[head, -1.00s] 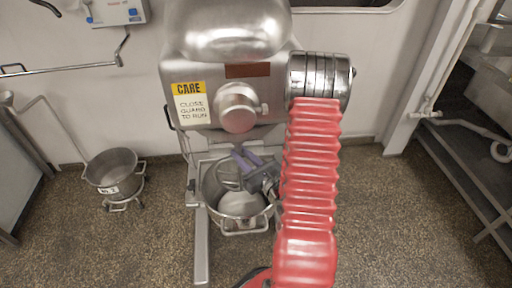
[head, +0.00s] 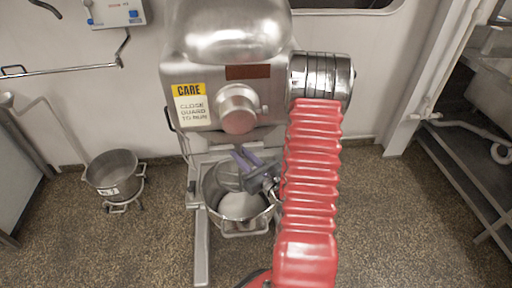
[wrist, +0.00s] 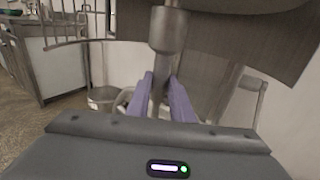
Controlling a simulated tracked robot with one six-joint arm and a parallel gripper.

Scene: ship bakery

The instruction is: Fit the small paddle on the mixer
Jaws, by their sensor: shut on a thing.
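The mixer (head: 225,90) stands ahead, with its steel bowl (head: 240,222) below the head. My gripper (head: 239,155) has purple fingers and is under the mixer head, over the bowl. In the wrist view my gripper (wrist: 160,78) is shut on a narrow grey shank, which I take as the small paddle (wrist: 159,92). The mixer's drive shaft (wrist: 168,30) hangs just above, roughly in line with the shank. I cannot tell whether the two are joined. In the head view most of the paddle is hidden or too small to make out.
A smaller steel pot (head: 113,174) stands on a low stand at the left. A rail (head: 65,69) and a control box (head: 117,12) are on the wall. A rack (head: 465,185) is at the right. The floor between is clear.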

